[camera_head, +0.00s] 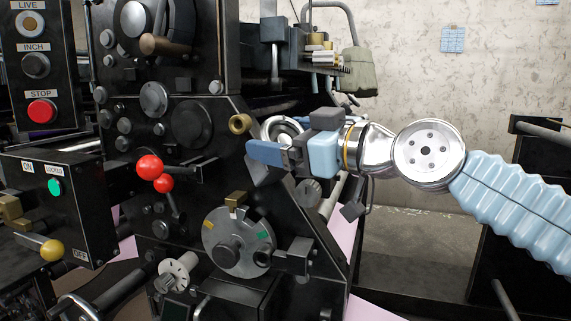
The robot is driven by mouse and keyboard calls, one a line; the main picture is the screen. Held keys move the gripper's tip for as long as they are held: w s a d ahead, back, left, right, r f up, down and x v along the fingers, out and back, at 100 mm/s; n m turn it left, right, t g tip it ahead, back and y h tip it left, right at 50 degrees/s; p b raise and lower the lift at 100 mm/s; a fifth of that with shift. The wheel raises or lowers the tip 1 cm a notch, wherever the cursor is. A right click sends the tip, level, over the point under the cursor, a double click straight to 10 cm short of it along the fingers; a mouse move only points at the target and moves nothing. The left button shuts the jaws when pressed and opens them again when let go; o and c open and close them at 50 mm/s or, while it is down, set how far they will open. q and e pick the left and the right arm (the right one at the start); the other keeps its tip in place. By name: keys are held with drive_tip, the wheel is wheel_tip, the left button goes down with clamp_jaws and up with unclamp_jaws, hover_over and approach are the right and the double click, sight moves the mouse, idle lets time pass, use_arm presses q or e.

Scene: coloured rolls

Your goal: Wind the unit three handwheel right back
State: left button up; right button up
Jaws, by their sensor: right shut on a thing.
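A silvery handwheel (278,125) sits on the dark machine's side panel, right of centre; most of it is hidden behind my right gripper. No label for unit three is readable, so I cannot confirm its number. My right gripper (284,152) comes in from the right, its blue fingers closed at the handwheel. The gripped part is hidden between the fingers. A brass knob (240,123) sticks out just left of the fingers. My left gripper is not in view.
A round dial (222,246) with gold and green marks lies below the gripper. Red ball levers (150,168) stick out left of it. A control box (55,205) with a yellow-knobbed lever and a button panel (38,65) stand at the left. Open floor shows right of the machine.

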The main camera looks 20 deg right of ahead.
drive_tip(key=shift+a+f+n+g+y+b, duration=0.1)
drive_tip(key=shift+f+n+g+y+b, duration=0.1)
drive_tip(key=shift+n+g+y+b, duration=0.55)
drive_tip(key=shift+r+n+g, duration=0.1)
drive_tip(key=shift+n+g, duration=0.15)
drive_tip(key=shift+n, duration=0.7)
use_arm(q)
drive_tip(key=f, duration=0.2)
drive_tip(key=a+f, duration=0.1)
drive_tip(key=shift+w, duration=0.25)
use_arm(e)
drive_tip(key=shift+n+g+y, duration=0.25)
drive_tip(key=shift+n+g, duration=0.35)
drive_tip(key=shift+n, duration=0.1)
drive_tip(key=shift+r, duration=0.1)
drive_tip(key=shift+c, duration=0.2)
drive_tip(key=o, duration=0.8)
drive_tip(key=shift+c, duration=0.2)
drive_tip(key=shift+s, duration=0.1)
